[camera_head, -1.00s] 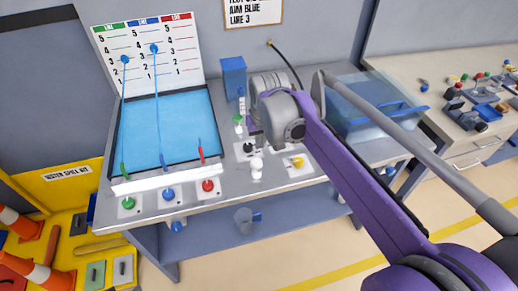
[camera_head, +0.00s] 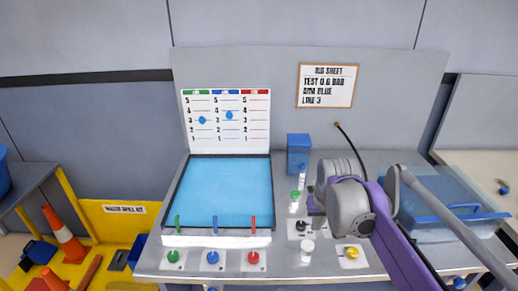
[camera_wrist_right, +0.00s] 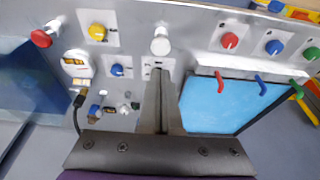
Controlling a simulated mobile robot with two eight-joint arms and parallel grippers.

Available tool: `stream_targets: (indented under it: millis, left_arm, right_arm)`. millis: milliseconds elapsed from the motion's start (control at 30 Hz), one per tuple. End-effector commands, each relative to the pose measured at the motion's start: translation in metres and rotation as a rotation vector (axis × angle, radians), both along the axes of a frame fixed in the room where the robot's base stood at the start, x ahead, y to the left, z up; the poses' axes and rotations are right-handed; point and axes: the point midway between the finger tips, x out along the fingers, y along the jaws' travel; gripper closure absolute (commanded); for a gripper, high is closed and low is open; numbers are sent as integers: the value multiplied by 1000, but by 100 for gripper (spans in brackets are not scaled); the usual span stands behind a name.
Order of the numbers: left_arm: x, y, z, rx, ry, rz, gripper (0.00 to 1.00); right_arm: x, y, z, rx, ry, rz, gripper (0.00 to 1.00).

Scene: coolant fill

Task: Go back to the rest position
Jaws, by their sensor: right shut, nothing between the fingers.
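My right gripper is shut and empty in the right wrist view (camera_wrist_right: 158,75). Its fingertips overlap a small white plate (camera_wrist_right: 158,66) on the bench panel; I cannot tell the height above it. In the head view its fingers are mostly hidden behind my grey wrist, over the panel right of the blue tank. My left gripper is not in view. The blue tank (camera_head: 220,190) has green, blue and red levers along its front. A level chart (camera_head: 227,121) stands behind it, with a blue dot in the green column and another in the blue column.
Green (camera_head: 173,257), blue (camera_head: 212,257) and red (camera_head: 253,258) knobs line the bench front. A white knob (camera_head: 307,250) and yellow knob (camera_head: 351,252) lie close to my right arm. A clear blue bin (camera_head: 450,235) stands at right. A traffic cone (camera_head: 66,240) is at left.

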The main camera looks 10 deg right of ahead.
Motion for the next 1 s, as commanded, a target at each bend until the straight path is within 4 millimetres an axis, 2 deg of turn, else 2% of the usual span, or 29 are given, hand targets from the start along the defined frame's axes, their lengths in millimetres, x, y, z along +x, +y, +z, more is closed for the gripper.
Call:
stream_targets:
  millis: [67,167,267,400,500,600,767,1000]
  left_arm:
    - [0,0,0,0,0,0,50]
    - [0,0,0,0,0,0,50]
    - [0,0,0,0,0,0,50]
    - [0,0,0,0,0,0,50]
    - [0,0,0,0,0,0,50]
    - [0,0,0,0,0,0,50]
    - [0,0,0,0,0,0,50]
    - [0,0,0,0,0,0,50]
  right_arm:
    - [-4,3,-2,-1,-5,6,100]
    - [-22,16,-9,-4,-25,30,100]
    - [-52,37,-26,-10,-60,72,100]
    - [-103,65,-61,-18,-122,139,100]
    - [-134,80,-86,-22,-161,180,100]
    - [-156,89,-107,-24,-191,209,100]
    - [-172,95,-123,-25,-214,231,100]
    - [-173,95,-124,-25,-217,234,100]
